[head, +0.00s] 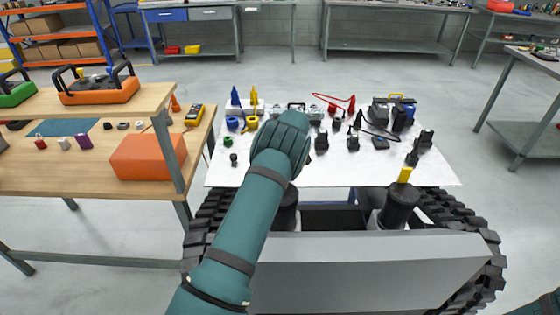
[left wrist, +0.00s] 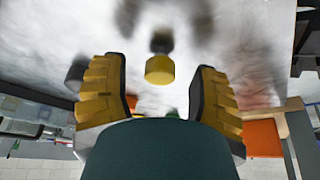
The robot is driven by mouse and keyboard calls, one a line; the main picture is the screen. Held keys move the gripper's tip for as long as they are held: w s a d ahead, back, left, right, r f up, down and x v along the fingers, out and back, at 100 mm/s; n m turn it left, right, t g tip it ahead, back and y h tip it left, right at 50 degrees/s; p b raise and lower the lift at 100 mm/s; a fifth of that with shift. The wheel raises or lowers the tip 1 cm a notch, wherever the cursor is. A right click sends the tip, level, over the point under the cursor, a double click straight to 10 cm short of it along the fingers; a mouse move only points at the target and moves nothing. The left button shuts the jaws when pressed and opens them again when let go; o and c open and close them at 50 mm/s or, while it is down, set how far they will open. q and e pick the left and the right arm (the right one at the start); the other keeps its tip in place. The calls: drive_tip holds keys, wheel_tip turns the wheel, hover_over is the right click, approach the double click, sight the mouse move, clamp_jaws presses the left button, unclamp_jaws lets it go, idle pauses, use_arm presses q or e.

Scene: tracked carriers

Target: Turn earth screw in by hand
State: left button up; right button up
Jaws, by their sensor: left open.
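My left gripper (head: 283,140) is over the white-topped work surface (head: 310,174), with its fingers hidden by the hand in the head view. In the left wrist view my left gripper (left wrist: 157,95) is open, with a yellow-and-black finger on each side. A yellow round cap (left wrist: 159,70) shows between the fingers with a dark part behind it; I cannot tell how far away it is. A small green knob (head: 227,142) stands near the surface's left edge. I cannot tell which part is the earth screw. Only a bit of my right arm shows, at the lower right corner.
Several black connectors, a red cable (head: 334,101) and blue and yellow rings crowd the surface. A wooden bench with an orange box (head: 148,157) stands close on the left. Black tracks (head: 205,215) flank the carrier. A grey table (head: 520,120) stands right, with open floor between.

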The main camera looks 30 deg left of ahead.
use_arm(q)
drive_tip(key=shift+f, duration=0.2)
clamp_jaws()
drive_tip(key=shift+a+m, duration=0.1)
drive_tip(key=shift+m, duration=0.2)
